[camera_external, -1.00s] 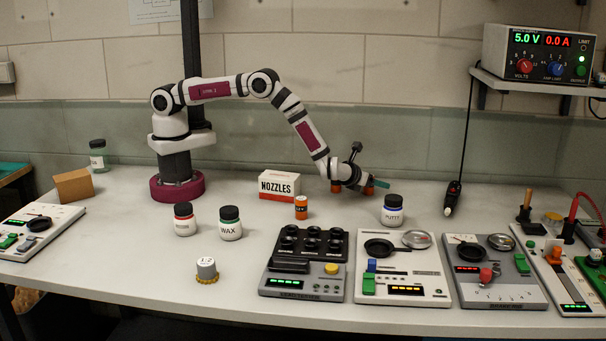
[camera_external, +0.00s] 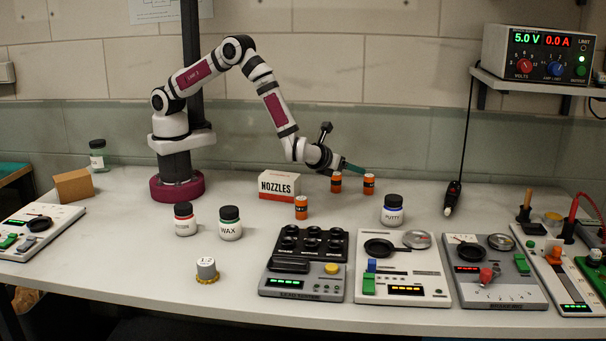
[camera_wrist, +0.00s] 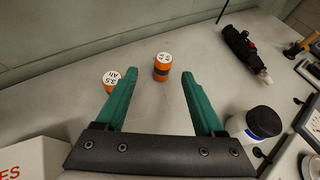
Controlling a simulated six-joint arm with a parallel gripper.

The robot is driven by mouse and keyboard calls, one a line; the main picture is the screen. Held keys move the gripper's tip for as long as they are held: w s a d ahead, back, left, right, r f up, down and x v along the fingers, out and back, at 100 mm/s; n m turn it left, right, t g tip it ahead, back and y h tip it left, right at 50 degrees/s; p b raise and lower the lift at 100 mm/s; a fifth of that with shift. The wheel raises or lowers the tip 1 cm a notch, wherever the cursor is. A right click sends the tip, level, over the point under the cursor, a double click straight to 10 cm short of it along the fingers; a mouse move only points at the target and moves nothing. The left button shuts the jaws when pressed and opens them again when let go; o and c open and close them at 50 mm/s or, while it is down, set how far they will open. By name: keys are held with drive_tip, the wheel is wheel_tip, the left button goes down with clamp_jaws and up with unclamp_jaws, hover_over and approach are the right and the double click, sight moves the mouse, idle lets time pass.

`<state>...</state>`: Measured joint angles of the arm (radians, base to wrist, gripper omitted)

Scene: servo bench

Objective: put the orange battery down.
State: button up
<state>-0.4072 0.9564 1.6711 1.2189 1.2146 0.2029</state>
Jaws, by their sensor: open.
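Three orange batteries with dark bands stand upright on the bench. In the external view one (camera_external: 336,182) is just below my gripper (camera_external: 352,168), another (camera_external: 369,184) is a little to its right, and a third (camera_external: 301,208) is in front of the NOZZLES box. My gripper's teal fingers are apart with nothing held, raised above the bench. In the wrist view, my gripper (camera_wrist: 160,75) has a battery (camera_wrist: 162,67) in the gap between its fingertips, beyond them and standing on the bench. A battery marked 3.5 Ah (camera_wrist: 111,80) stands left, partly behind the left finger.
The NOZZLES box (camera_external: 279,186) stands left of the gripper. The PUTTY jar (camera_external: 392,210) is to the right front, and a black pen-like tool (camera_external: 452,197) hangs by a cord farther right. Control panels (camera_external: 402,280) line the front.

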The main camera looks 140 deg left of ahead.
drive_tip(key=s+d+r+n+h, duration=0.25)
drive_tip(key=s+d+r, duration=0.25)
drive_tip(key=d+r, duration=0.25)
drive_tip(key=s+d+r+n+h, duration=0.1)
drive_tip(key=s+d+r+n, duration=0.35)
drive_tip(key=d+r, duration=0.3)
drive_tip(key=s+d+n+t+h, duration=0.1)
drive_tip(key=s+d+n+h, duration=0.2)
drive_tip(key=s+d+h, duration=0.4)
drive_tip(key=s+d+f, duration=0.1)
drive_tip(key=s+d, duration=0.6)
drive_tip(key=d, duration=0.4)
drive_tip(key=shift+d+t, duration=0.2)
drive_tip(key=shift+t, duration=0.1)
